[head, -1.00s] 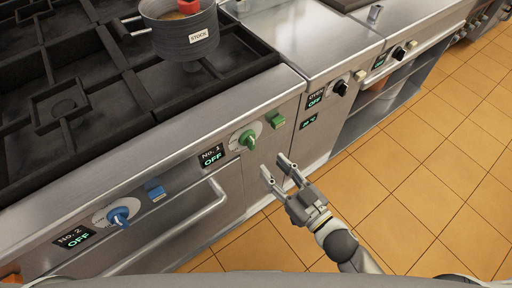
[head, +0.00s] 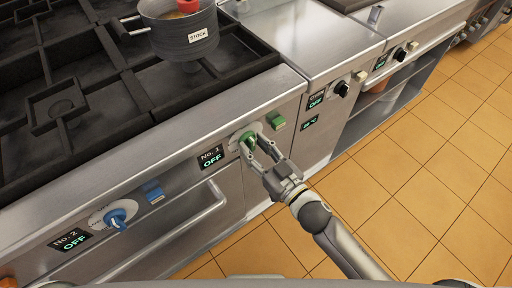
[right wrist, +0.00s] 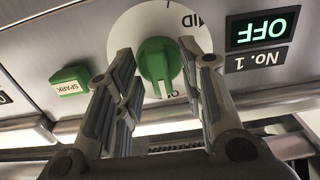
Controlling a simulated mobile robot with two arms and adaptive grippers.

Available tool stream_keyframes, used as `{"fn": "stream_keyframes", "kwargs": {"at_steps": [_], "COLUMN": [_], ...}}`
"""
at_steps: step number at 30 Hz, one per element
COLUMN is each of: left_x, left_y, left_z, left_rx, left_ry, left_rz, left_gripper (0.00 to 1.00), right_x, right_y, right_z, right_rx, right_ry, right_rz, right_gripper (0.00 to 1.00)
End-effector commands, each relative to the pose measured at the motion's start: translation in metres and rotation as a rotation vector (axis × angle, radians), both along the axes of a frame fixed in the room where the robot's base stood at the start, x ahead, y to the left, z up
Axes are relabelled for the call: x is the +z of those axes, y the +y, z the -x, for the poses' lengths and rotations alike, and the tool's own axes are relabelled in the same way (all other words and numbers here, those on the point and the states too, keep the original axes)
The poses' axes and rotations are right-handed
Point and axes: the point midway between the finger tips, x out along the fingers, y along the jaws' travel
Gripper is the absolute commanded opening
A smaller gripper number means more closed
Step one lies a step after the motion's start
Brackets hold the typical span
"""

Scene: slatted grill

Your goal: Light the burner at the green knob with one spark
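The green knob (head: 248,139) sits on a white dial on the stove's front panel. It also shows in the right wrist view (right wrist: 159,66). Beside it, the No. 1 display (head: 211,157) reads OFF. The green spark button (head: 276,121) is right of the knob in the head view; in the right wrist view the button (right wrist: 69,81) is labelled SPARK. My right gripper (head: 258,148) is open, its fingers on either side of the knob; I cannot tell whether they touch it. My left gripper is not in view.
A pot labelled STOCK (head: 184,42) stands on the black grates. The blue knob (head: 117,216) and blue button (head: 153,191) are further left, above a bar handle (head: 180,232). A black oven knob (head: 341,106) is to the right. The tiled floor (head: 420,180) is clear.

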Motion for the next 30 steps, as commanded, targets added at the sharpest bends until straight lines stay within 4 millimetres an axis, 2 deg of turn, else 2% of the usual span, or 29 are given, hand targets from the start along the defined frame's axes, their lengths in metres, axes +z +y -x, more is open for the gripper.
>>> {"fn": "stream_keyframes", "kwargs": {"at_steps": [1,8,19,30], "left_x": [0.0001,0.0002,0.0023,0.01], "left_y": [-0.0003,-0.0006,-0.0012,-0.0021], "left_z": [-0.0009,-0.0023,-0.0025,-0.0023], "left_rx": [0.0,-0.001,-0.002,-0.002], "left_ry": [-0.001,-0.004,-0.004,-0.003], "left_rz": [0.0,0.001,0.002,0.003], "left_gripper": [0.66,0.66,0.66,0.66], "right_x": [-0.0001,-0.0001,0.0002,0.001], "right_y": [-0.0001,-0.0003,-0.0004,-0.0003], "right_z": [0.0,0.0002,0.0002,0.0], "right_rx": [0.0,0.0,0.0,-0.001], "right_ry": [0.0,0.0,-0.027,-0.178], "right_rz": [0.0,0.0,0.039,0.244], "right_gripper": [0.28,0.0,0.0,0.0]}}
